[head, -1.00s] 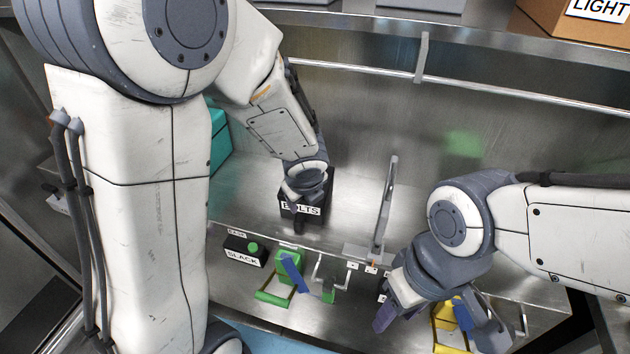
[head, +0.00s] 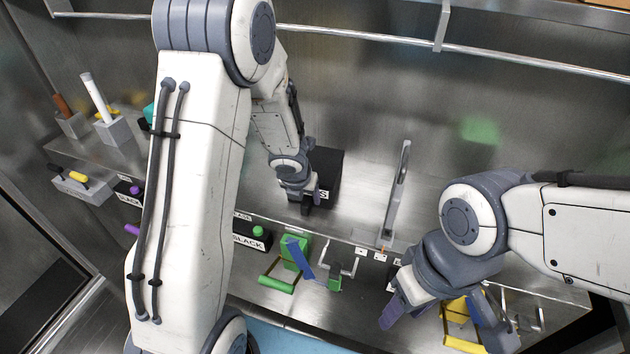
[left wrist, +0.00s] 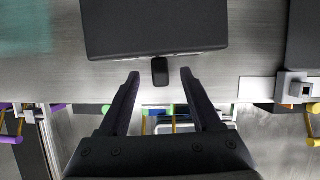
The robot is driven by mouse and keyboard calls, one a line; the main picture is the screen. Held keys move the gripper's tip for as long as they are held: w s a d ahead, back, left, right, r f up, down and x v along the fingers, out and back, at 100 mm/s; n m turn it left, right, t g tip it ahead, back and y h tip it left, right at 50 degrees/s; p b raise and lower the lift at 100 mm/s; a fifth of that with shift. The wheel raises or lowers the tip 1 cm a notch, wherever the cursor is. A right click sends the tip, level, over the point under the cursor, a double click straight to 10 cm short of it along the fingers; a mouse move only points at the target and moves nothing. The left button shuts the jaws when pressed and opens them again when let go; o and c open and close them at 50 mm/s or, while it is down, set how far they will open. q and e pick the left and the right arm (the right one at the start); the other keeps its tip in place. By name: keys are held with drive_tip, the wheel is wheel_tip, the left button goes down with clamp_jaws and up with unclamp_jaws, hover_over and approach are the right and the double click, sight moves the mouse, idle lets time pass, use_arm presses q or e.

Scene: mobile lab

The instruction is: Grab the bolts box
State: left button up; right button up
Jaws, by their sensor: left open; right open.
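The black bolts box (head: 328,168) stands on the steel counter; its white label is mostly hidden behind my left gripper, with only an "S" showing. My left gripper (head: 308,198) is at the front of the box, open. In the left wrist view, the box (left wrist: 155,28) fills the top middle. A small dark tab (left wrist: 160,70) sticks out from its near edge, between the tips of my open left gripper (left wrist: 160,76). I see no grip on it. My right gripper (head: 446,318) is open at the lower right, away from the box.
An upright grey handle (head: 397,190) stands right of the box. A black box labelled "SLACK" (head: 250,235), a green-handled fixture (head: 292,255) and a yellow-handled one (head: 458,325) line the front. A rail (head: 370,38) crosses the back wall. Counter between box and upright handle is clear.

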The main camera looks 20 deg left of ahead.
sight(306, 202)
use_arm(q)
drive_tip(key=b+x, duration=0.2)
drive_tip(key=x, duration=0.2)
drive_tip(key=shift+s+f, duration=0.15)
drive_tip(key=shift+c, duration=0.3)
clamp_jaws()
idle(0.9)
